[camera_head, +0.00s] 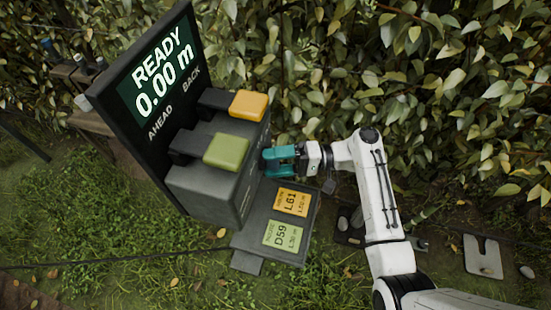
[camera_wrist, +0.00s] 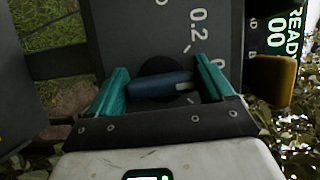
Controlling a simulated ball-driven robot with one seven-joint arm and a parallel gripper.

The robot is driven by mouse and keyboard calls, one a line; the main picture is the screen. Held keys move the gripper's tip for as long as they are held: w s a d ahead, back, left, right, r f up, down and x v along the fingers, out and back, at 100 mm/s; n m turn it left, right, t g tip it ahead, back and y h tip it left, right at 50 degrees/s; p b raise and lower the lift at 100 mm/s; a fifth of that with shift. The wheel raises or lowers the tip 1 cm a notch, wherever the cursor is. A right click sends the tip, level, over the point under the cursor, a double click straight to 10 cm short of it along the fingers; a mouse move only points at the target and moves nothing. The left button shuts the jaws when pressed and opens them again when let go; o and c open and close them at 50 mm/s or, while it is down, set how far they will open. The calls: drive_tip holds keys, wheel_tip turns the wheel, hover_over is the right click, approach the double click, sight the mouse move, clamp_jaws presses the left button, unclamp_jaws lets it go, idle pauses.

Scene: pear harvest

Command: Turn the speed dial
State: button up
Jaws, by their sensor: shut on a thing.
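The speed dial (camera_wrist: 163,85) is a blue-grey bar knob with a pale mark at its right end, on a dark round base. It sits on the dark panel face (camera_wrist: 150,35), where "0.2" is printed above and right of it. My gripper (camera_head: 270,159) has teal fingers and reaches the right side of the grey control box (camera_head: 215,195). In the wrist view, the fingers of my gripper (camera_wrist: 162,82) stand at both ends of the knob and are shut on it. In the head view the dial is hidden behind my gripper.
A screen (camera_head: 155,75) reads "READY 0.00 m", with "AHEAD" and "BACK" below. A green paddle (camera_head: 226,151) and an orange paddle (camera_head: 248,106) stick out of the box. Dense leaves fill the back.

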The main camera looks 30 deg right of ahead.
drive_tip(key=shift+d+m, duration=0.1)
drive_tip(key=shift+m, duration=0.2)
drive_tip(key=o, duration=0.9)
drive_tip(key=b+v, duration=0.2)
drive_tip(key=v, duration=0.8)
drive_tip(key=shift+s+d+f, duration=0.1)
drive_tip(key=shift+s+d, duration=0.1)
drive_tip(key=shift+d, duration=0.15)
